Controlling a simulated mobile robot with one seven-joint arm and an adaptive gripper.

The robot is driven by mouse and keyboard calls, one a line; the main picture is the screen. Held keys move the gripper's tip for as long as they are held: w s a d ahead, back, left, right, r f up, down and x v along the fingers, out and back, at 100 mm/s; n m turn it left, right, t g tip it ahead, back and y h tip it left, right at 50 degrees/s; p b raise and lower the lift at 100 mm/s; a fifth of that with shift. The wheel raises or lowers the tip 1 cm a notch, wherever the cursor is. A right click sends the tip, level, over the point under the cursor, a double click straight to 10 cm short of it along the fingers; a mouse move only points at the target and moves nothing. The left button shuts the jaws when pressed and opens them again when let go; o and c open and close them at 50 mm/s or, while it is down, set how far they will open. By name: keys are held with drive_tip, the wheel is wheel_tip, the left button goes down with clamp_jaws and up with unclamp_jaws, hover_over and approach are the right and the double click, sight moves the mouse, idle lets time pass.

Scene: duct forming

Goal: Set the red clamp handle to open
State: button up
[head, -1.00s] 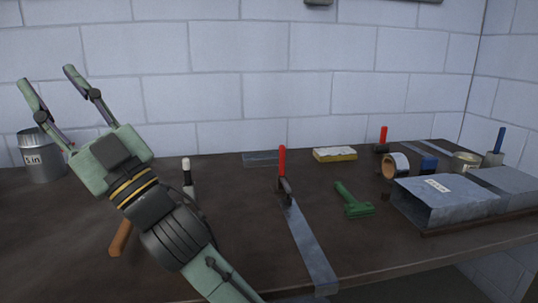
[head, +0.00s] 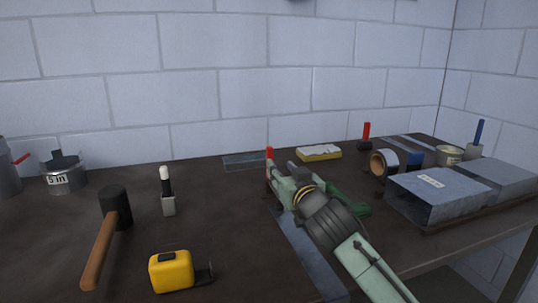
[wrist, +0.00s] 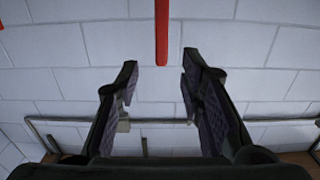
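The red clamp handle (head: 269,153) stands upright at the middle of the bench, above a grey metal strip (head: 305,248). Only its upper part shows in the head view, because my gripper (head: 275,170) covers the clamp body. In the wrist view the red handle (wrist: 162,32) comes down from the top edge. It lines up with the gap between the fingertips of my gripper (wrist: 158,78), which are apart with nothing between them. I cannot tell whether a finger touches the handle.
A second red handle (head: 366,131) stands at the back right, near a tape roll (head: 384,162) and grey ducts (head: 437,196). A green tool (head: 350,198) lies just right of my gripper.

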sight(271, 156)
drive_tip(key=p+x, duration=0.2)
drive_tip(key=x, duration=0.8)
drive_tip(key=shift+a, duration=0.1)
drive_tip(key=shift+c, duration=0.4)
clamp_jaws()
drive_tip(key=shift+r, duration=0.1)
